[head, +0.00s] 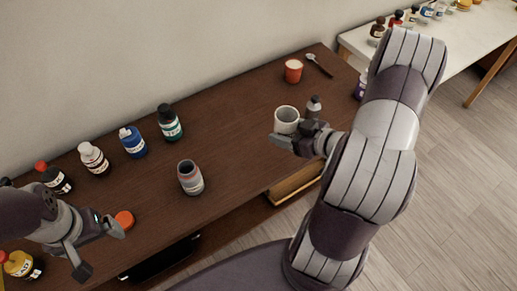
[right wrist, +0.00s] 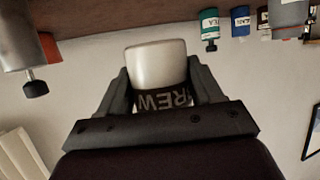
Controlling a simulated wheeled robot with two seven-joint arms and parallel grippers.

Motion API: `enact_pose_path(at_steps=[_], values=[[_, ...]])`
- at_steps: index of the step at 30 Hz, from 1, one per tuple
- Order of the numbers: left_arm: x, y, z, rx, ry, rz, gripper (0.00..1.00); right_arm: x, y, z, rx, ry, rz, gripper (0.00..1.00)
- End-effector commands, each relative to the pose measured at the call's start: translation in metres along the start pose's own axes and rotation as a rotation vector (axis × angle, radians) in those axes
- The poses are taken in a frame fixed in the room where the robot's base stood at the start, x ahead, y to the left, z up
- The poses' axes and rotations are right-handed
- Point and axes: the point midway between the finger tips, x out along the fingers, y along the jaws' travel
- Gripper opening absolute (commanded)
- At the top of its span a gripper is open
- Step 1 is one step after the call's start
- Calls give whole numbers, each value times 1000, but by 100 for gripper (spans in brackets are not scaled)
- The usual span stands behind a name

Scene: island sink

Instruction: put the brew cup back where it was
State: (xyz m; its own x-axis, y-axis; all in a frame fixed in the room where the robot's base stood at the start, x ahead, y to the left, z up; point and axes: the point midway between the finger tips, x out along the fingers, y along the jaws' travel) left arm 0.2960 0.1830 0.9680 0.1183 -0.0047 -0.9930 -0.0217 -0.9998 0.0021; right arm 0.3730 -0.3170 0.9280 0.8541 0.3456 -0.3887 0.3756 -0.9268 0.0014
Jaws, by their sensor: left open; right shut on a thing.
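The brew cup (head: 286,116) is white with a dark band. In the right wrist view, which shows the table at the top, the cup (right wrist: 157,65) sits between both fingers and part of its lettering reads "REW". My right gripper (head: 293,138) is shut on it, over the right part of the brown table (head: 235,125). I cannot tell whether the cup's base touches the table. My left gripper (head: 98,250) is open and empty at the table's front left, with one finger beside an orange cap (head: 124,219).
A small grey bottle (head: 313,107) stands close to the cup's right. A red cup (head: 293,72) and a spoon (head: 319,65) are behind. Several bottles, including a teal one (head: 169,124), line the back left. An open jar (head: 190,178) stands mid-table. The table between jar and cup is clear.

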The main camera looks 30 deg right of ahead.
Motion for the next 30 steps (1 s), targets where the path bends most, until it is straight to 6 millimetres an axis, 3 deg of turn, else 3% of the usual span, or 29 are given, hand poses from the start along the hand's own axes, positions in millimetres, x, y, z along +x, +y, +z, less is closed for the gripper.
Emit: enact_pose_path(at_steps=[3, 9, 18, 29, 30], values=[[5, 0, 1, 0, 0, 0, 95, 41, -15, 8, 0, -2, -11, 31], [6, 0, 1, 0, 0, 0, 95, 82, -25, 14, 0, -1, -4, 31], [10, 0, 1, 0, 0, 0, 95, 102, -25, 50, 2, 0, 1, 31], [14, 0, 2, 0, 0, 0, 95, 104, -25, 55, 0, 0, 1, 31], [14, 0, 2, 0, -1, 0, 95, 104, -25, 55, 0, 0, 1, 68]])
